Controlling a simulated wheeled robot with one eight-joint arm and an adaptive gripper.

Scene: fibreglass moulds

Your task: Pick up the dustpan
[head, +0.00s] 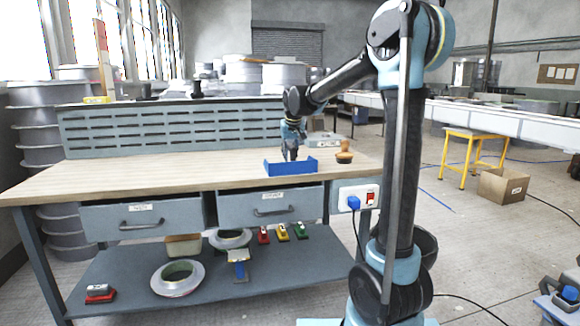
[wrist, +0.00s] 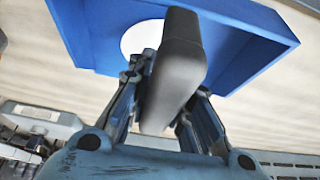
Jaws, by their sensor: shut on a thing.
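The blue dustpan (head: 291,167) is on or just above the wooden workbench top in the head view; I cannot tell whether it touches the wood. In the wrist view its blue pan (wrist: 95,35) fills the upper part, with a dark grey handle (wrist: 183,60) in front of it. My gripper (wrist: 160,108) is shut on this handle, one finger on each side. In the head view my gripper (head: 291,150) points down at the dustpan from above. The fingertips are partly hidden behind the handle in the wrist view.
A stamp-like object with a wooden knob (head: 344,150) stands right of the dustpan on the workbench (head: 150,180). A slotted metal panel (head: 170,128) rises along the bench's back edge. The bench top left of the dustpan is clear. A power socket box (head: 355,199) is on the bench's front right.

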